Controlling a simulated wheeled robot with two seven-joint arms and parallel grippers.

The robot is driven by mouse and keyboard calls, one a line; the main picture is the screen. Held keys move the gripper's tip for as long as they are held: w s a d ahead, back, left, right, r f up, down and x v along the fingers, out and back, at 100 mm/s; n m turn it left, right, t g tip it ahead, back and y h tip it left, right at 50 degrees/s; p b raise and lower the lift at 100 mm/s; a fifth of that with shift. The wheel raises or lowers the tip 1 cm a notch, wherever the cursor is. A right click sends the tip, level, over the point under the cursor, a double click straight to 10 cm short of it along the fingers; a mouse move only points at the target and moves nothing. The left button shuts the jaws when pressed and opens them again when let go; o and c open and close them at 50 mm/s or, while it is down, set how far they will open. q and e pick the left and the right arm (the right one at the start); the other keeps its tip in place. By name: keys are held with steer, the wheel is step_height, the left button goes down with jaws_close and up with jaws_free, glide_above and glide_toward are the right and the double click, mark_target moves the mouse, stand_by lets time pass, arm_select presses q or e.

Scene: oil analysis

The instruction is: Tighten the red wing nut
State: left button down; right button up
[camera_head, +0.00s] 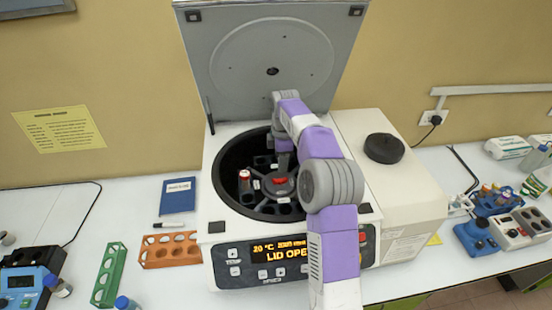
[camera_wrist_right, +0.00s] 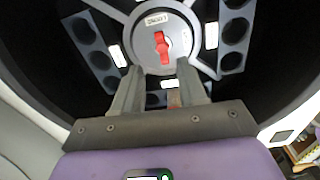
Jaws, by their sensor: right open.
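The red wing nut (camera_head: 280,180) sits at the hub of the dark rotor (camera_head: 262,210) inside the open centrifuge (camera_head: 222,240). In the right wrist view the wing nut (camera_wrist_right: 162,47) stands on a round grey hub (camera_wrist_right: 178,28), just beyond my fingertips. My right gripper (camera_wrist_right: 161,72) is open, its two fingers spread and pointing toward the nut, with nothing held. In the head view my right gripper (camera_head: 284,160) is inside the bowl, behind the nut, and its fingers are partly hidden. My left gripper is not in view.
The grey lid (camera_head: 275,50) stands raised behind the bowl. A red-capped tube (camera_head: 244,180) sits in the rotor. A black round cap (camera_head: 384,148) lies on the machine's right top. Orange (camera_head: 170,250) and green (camera_head: 108,275) racks lie to the left.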

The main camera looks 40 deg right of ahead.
mark_target(285, 179)
steer(key=shift+w+d+f+n+g, duration=0.1)
steer(key=shift+d+f+n+g, duration=0.25)
steer(key=shift+d, duration=0.15)
steer(key=f, duration=0.6)
steer(key=shift+s+f, duration=0.2)
steer(key=shift+s, duration=0.15)
steer(key=shift+s+f, duration=0.1)
steer(key=shift+c, duration=0.3)
jaws_close()
